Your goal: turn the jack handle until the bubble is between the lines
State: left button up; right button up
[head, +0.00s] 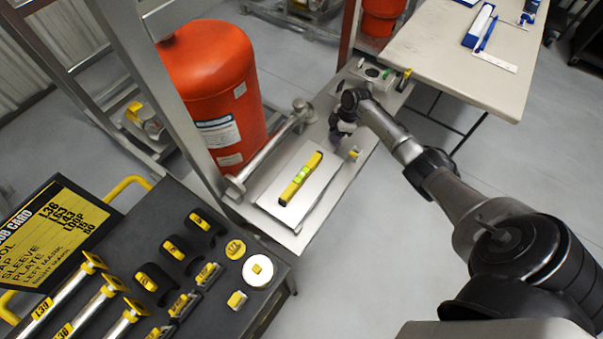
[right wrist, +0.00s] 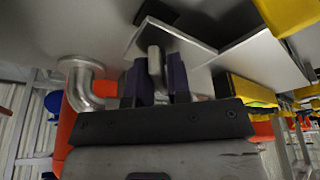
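A yellow spirit level (head: 300,180) with a green vial (head: 301,175) lies on a silver plate (head: 285,207) on the metal skid. The bubble's place between the lines is too small to tell. My right gripper (head: 342,130) reaches down at the plate's far right side. In the right wrist view, its dark fingers (right wrist: 155,85) stand close on both sides of a grey metal bar, which looks like the jack handle (right wrist: 155,62). The handle is hidden behind the gripper in the head view. My left gripper is not in view.
An orange tank (head: 212,85) and a silver pipe (head: 270,145) stand left of the plate. A dark tool board (head: 225,315) with yellow-marked parts is at the lower left. A beige table (head: 440,50) is at the upper right. Floor right of the skid is clear.

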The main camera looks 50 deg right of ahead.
grip_shut()
jog(key=shift+f+n+g+b, duration=0.1)
jog(key=shift+n+g+b, duration=0.2)
jog(key=shift+n+b, duration=0.85)
jog(key=shift+n+y, duration=0.3)
jog(key=shift+n, duration=0.25)
jog(key=shift+n+g+b, duration=0.4)
jog(key=shift+n+b, duration=0.5)
jog(key=shift+b, duration=0.15)
jog(key=shift+n+b, duration=0.45)
jog(key=shift+n, duration=0.35)
jog(key=shift+r, duration=0.2)
